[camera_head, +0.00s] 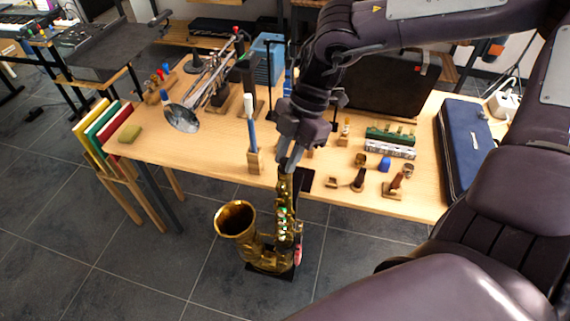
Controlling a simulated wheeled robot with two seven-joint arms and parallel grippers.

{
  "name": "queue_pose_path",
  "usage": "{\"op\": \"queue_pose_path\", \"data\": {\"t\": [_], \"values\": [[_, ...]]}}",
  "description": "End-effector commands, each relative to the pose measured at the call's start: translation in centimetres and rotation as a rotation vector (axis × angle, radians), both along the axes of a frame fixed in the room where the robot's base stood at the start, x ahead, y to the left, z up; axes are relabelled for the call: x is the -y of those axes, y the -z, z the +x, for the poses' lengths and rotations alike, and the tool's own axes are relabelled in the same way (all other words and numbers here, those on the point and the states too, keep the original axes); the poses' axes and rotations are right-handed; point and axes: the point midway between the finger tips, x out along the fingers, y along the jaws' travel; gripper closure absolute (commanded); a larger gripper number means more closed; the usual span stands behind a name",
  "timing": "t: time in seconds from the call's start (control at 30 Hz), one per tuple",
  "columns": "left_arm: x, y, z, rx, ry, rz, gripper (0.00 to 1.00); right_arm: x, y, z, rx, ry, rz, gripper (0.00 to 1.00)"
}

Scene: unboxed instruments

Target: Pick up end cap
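My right gripper (289,162) points down just above the upper end of a brass saxophone (270,245) standing at the table's front edge. Its fingers look close together at the top of the saxophone. I cannot tell whether they are apart or shut on something there. I cannot single out an end cap for certain; one could be hidden at the fingertips. A small blue cap-like piece (384,164) sits on the table to the right, among small wooden-stand parts, apart from the gripper. My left gripper is not in view.
The wooden table (200,145) holds a silver brass instrument (185,118), a blue crate (268,58), harmonicas (390,142) and a dark blue case (465,150). A black case (395,85) stands behind my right arm. Coloured books (103,130) stand left of the table. The tabletop's left front is fairly clear.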

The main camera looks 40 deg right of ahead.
Motion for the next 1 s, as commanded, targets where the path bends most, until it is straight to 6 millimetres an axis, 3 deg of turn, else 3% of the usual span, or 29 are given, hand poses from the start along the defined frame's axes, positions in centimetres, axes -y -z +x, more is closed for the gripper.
{"op": "queue_pose_path", "data": {"t": [0.03,0.13,0.47,0.67,0.87,1.0], "values": [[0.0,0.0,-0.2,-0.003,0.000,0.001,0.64,0.0,0.0,0.0,0.000,0.000,0.000,0.87],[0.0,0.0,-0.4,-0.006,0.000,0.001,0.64,0.0,0.0,0.0,0.000,0.000,0.000,1.00],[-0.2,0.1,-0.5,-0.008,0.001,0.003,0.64,0.0,-0.1,0.0,0.001,-0.001,0.000,1.00],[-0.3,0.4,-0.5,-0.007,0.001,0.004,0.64,0.0,-1.3,0.1,0.006,-0.001,-0.001,1.00],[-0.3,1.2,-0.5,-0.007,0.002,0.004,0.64,0.0,-5.2,0.2,0.010,-0.001,-0.002,1.00],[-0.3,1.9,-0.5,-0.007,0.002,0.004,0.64,0.0,-9.5,0.2,0.011,0.001,-0.004,1.00]]}}
